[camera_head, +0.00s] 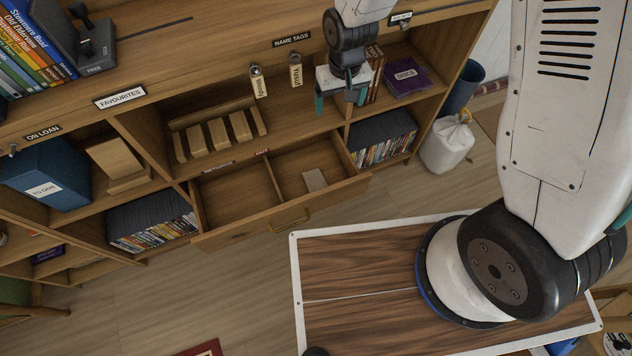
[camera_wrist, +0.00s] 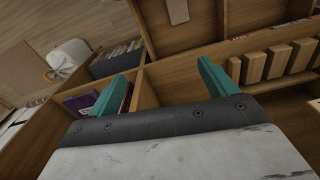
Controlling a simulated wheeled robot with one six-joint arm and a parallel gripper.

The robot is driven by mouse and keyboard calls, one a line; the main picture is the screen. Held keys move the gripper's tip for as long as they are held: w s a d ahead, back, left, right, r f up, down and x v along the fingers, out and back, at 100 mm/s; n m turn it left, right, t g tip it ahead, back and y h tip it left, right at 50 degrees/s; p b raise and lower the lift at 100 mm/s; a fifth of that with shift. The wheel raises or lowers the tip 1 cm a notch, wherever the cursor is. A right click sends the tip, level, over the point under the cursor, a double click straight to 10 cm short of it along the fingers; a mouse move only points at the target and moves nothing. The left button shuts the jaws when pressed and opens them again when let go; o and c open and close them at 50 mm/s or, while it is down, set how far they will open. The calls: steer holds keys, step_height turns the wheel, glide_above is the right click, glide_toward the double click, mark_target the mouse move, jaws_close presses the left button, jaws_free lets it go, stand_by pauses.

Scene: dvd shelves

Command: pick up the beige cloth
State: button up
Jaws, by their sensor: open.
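A small flat beige piece (camera_head: 314,180), which looks like the beige cloth, lies in the right compartment of the pulled-out wooden drawer (camera_head: 284,221). It also shows at the top edge of the wrist view (camera_wrist: 178,11), partly cut off by the frame. Its fabric texture is too small to make out. My gripper (camera_head: 340,99) has teal fingers, spread apart with nothing between them. It is above and behind the drawer, in front of the upper shelf and apart from the beige piece. Both fingers show in the wrist view (camera_wrist: 160,84).
A wooden slatted rack (camera_head: 218,133) stands left of my gripper. A purple case (camera_head: 406,78) and upright books (camera_head: 374,70) are close on its right. A drawer divider (camera_head: 272,182) borders the beige piece's compartment. A white bag (camera_head: 447,145) stands right of the shelves.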

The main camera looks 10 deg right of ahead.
steer(key=s+a+f, duration=0.1)
steer(key=a+f, duration=0.1)
steer(key=f, duration=0.5)
steer(key=s+a+f, duration=0.1)
steer(key=a+f, duration=0.1)
steer(key=f, duration=0.6)
steer(key=n, duration=0.1)
glide_above(318, 186)
steer(key=f, duration=1)
steer(key=shift+s+d+f, duration=0.1)
steer(key=shift+d+f, duration=0.2)
steer(key=shift+d, duration=0.05)
steer(key=f, duration=0.7)
steer(key=shift+a+f, duration=0.3)
steer(key=shift+f, duration=0.05)
steer(key=c, duration=1)
